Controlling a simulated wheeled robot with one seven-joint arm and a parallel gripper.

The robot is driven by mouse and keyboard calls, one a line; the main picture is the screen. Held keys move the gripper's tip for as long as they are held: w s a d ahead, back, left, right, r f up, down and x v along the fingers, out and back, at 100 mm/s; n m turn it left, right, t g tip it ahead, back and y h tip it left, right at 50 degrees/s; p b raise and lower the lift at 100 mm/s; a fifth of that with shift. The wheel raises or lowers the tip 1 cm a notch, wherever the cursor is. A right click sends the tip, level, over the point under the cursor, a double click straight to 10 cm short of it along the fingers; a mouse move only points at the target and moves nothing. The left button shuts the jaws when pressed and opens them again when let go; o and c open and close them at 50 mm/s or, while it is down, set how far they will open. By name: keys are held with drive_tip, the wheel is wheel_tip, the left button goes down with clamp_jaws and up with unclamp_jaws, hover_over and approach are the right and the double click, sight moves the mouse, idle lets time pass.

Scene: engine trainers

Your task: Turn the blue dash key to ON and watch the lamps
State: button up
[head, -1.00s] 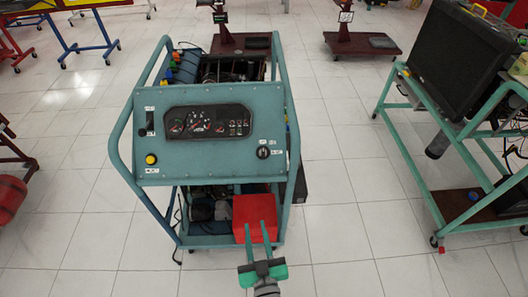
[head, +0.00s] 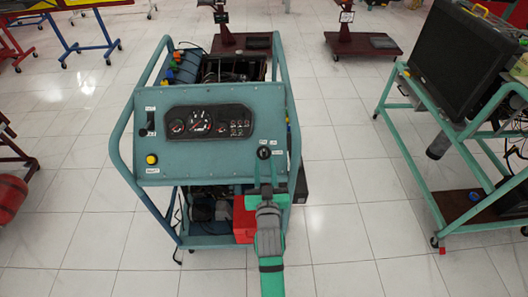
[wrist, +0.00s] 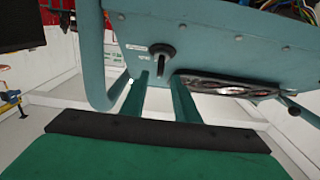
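The dash key (head: 264,153) is a dark knob on the right side of the blue-teal engine trainer's panel (head: 180,161). It also shows in the wrist view (wrist: 162,50), just beyond the fingertips and roughly in line with the gap between them. Its colour looks black. My gripper (head: 265,165) is open and empty, with its two green fingers apart just below the key in the head view. I see no clear contact with the key. The dark gauge cluster (head: 209,122) holds dials and a block of small lamps (head: 240,127); whether any are lit is too small to tell.
A yellow button (head: 151,160) and a black lever (head: 150,124) sit on the panel's left. A red box (head: 243,222) is in the lower frame, partly behind my arm. A green stand with a black unit (head: 448,55) is at the right. Floor between is clear.

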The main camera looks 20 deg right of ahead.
sight(264, 155)
drive_tip(key=shift+x, duration=3.15)
clamp_jaws()
